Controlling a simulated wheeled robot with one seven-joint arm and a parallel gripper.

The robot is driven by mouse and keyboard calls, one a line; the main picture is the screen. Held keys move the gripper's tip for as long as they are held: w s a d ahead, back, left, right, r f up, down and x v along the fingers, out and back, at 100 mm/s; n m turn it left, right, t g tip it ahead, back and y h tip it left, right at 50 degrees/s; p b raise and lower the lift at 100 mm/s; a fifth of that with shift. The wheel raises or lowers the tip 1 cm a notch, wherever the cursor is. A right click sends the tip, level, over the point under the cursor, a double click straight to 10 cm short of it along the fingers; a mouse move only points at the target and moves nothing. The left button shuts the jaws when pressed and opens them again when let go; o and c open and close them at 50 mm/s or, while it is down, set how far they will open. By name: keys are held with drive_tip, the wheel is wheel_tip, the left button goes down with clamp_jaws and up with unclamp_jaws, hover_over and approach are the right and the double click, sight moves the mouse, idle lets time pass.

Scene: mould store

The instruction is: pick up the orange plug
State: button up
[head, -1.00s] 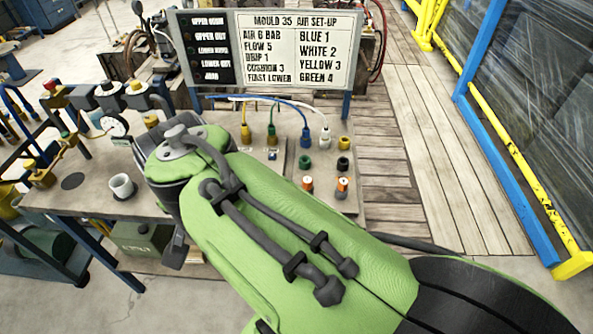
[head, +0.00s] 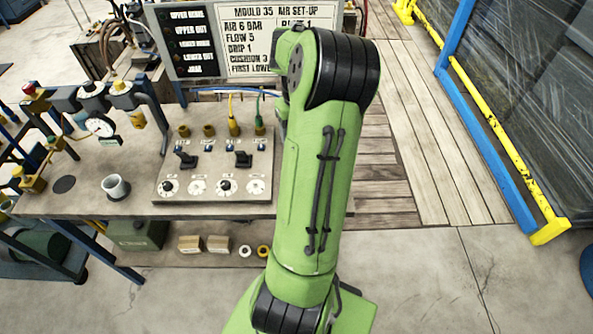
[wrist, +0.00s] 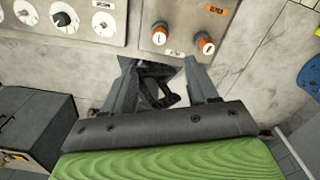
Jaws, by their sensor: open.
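Two orange-ringed fittings with pale faces show in the wrist view, one at the left (wrist: 160,34) and one at the right (wrist: 206,43), on a beige panel (wrist: 180,12). An orange label sits above the right one. I cannot tell which of them is the orange plug. In the head view my arm hides both. My gripper (wrist: 158,62) is open with its fingers apart, just below the two fittings in the wrist view. No orange fitting is between the fingers. The gripper is out of sight in the head view.
A control panel with dials and switches (head: 215,186) lies on the bench beside my arm. A white cup (head: 115,187) stands further left. A set-up board (head: 250,40) rises behind. Yellow (head: 232,122) and green (head: 260,125) plugs with hoses sit on the panel's back edge.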

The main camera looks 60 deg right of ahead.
wheel_tip(320, 180, down, 8)
drive_tip(key=shift+f+b, duration=0.25)
drive_tip(key=shift+b, duration=0.15)
wheel_tip(320, 180, down, 6)
drive_tip(key=shift+a+r, duration=0.1)
clamp_jaws()
